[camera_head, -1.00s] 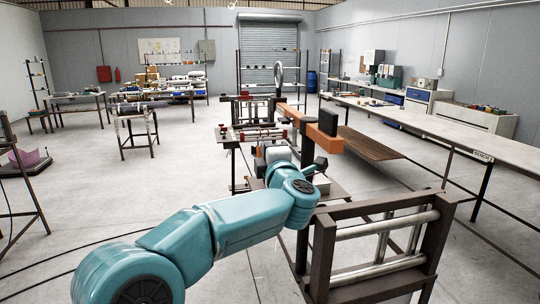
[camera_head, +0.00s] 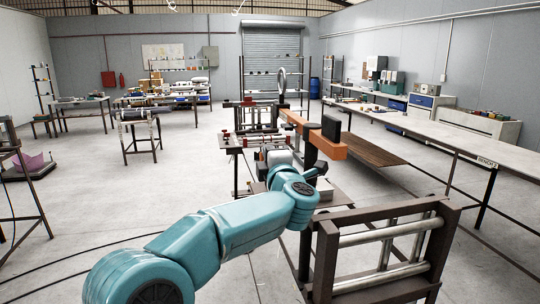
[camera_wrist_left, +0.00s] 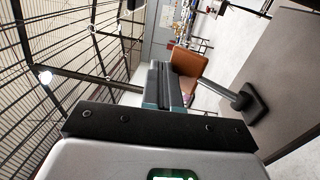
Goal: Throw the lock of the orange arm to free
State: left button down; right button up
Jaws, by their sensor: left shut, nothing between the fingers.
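The orange arm (camera_head: 326,144) is a long bar running from the middle distance towards me in the head view. A black block (camera_head: 331,128) stands against its near end; I cannot tell if this is the lock. My left arm (camera_head: 245,225) reaches in from the left, its wrist below the orange arm's near end. In the wrist view my left gripper (camera_wrist_left: 168,85) is shut and empty. An orange-brown face (camera_wrist_left: 187,63) shows just beyond its fingers; contact cannot be judged. A dark rod with a square pad (camera_wrist_left: 252,102) lies to their right. My right gripper is not in view.
A dark steel frame with metal rollers (camera_head: 385,250) stands close at the lower right. A long bench (camera_head: 430,133) runs along the right side. A machine table (camera_head: 250,140) lies beyond my arm. Open floor (camera_head: 120,195) is on the left.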

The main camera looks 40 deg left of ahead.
pick_arm(q)
jog(key=shift+s+d+f+b, duration=0.2)
jog(key=shift+s+d+b, duration=0.05)
jog(key=shift+d+b, duration=0.15)
jog(key=b+v, duration=0.4)
jog(key=v, duration=1.1)
jog(key=shift+d+b, duration=0.15)
jog(key=shift+b, duration=0.15)
jog(key=shift+s, duration=0.15)
